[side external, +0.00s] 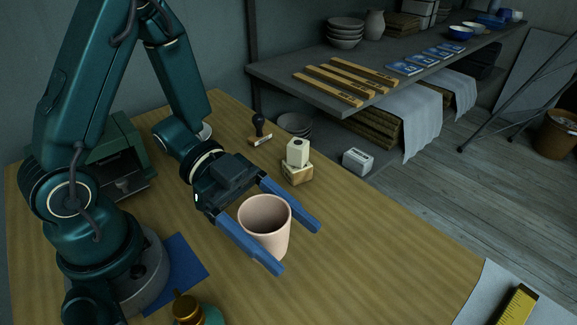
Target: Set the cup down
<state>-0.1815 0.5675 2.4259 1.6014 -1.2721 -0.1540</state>
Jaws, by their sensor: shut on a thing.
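A pale pink cup (266,228) stands upright between the two long blue fingers of my gripper (296,249). The gripper is shut on the cup, with one finger along each side. The cup's open mouth faces up and looks empty. The near finger hides part of its lower side and base. The cup is over the wooden table (370,250); I cannot tell whether its base touches the top.
A cream block on a wooden block (297,172) stands just beyond the gripper. A dark-handled stamp (260,130) is farther back. A blue mat (178,270) and a brass-coloured object (187,308) lie near my base. The table to the right of the cup is clear.

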